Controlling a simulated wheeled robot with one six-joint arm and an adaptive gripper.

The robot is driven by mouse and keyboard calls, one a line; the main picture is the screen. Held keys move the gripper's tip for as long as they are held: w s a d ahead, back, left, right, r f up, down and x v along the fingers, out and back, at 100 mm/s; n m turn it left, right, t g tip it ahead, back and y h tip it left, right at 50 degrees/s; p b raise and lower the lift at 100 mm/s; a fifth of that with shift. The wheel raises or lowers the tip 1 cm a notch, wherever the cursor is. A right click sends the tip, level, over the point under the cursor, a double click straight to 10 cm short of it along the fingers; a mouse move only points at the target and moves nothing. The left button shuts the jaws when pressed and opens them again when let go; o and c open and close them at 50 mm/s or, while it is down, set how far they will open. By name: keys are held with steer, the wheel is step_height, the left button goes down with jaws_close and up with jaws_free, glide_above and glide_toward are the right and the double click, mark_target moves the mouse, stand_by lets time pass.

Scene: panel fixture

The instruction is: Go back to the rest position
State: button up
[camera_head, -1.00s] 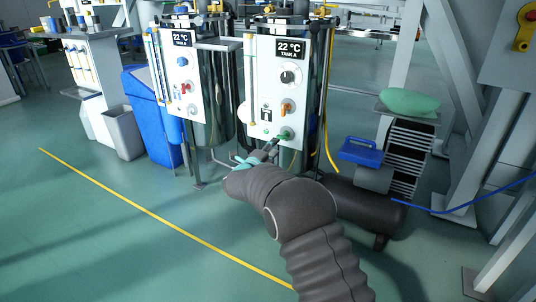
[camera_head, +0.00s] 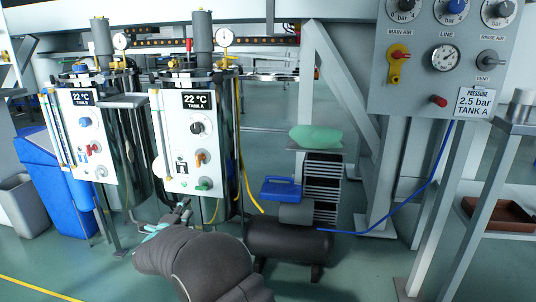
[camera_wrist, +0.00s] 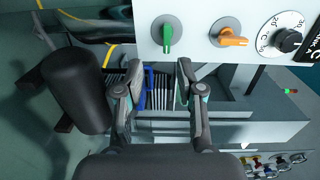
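My gripper (camera_head: 183,208) is in front of the lower part of the white TANK A panel (camera_head: 180,125) in the head view, below and left of its green knob (camera_head: 204,184). In the wrist view the two fingers of my gripper (camera_wrist: 152,76) stand apart with nothing between them. The green knob (camera_wrist: 167,36) shows beyond the fingertips there, apart from them. The orange knob (camera_wrist: 232,40) and a black dial (camera_wrist: 288,40) are to its right.
The TANK B panel (camera_head: 86,135) stands left of TANK A. A dark horizontal cylinder (camera_head: 285,238), a blue-handled box (camera_head: 281,188) and a blue hose (camera_head: 412,200) are to the right. A grey gauge panel (camera_head: 430,60) hangs at upper right. Floor is open at lower left.

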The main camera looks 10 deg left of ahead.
steer(key=s+a+f+n+g+y, duration=0.6)
steer(key=a+f+n+y, duration=0.1)
steer(key=f+n, duration=0.3)
steer(key=s+d+r+n+g+p, duration=0.1)
steer(key=s+d+r+n+g, duration=0.1)
steer(key=s+d+n+g, duration=0.4)
steer(key=s+d+r+h+p, duration=0.2)
steer(key=s+d+r, duration=0.7)
steer(key=d, duration=0.8)
steer(key=s+d+r+n+h+p, duration=0.1)
steer(key=s+d+r+p, duration=0.3)
steer(key=s+d+r, duration=0.5)
steer(key=s+d+r+n+h+p, duration=0.1)
steer(key=s+d+r+h+p, duration=0.2)
steer(key=s+d+r, duration=0.6)
steer(key=s+d, duration=0.1)
steer(key=d, duration=1.6)
steer(key=shift+r+p, duration=0.3)
steer(key=shift+p, duration=0.05)
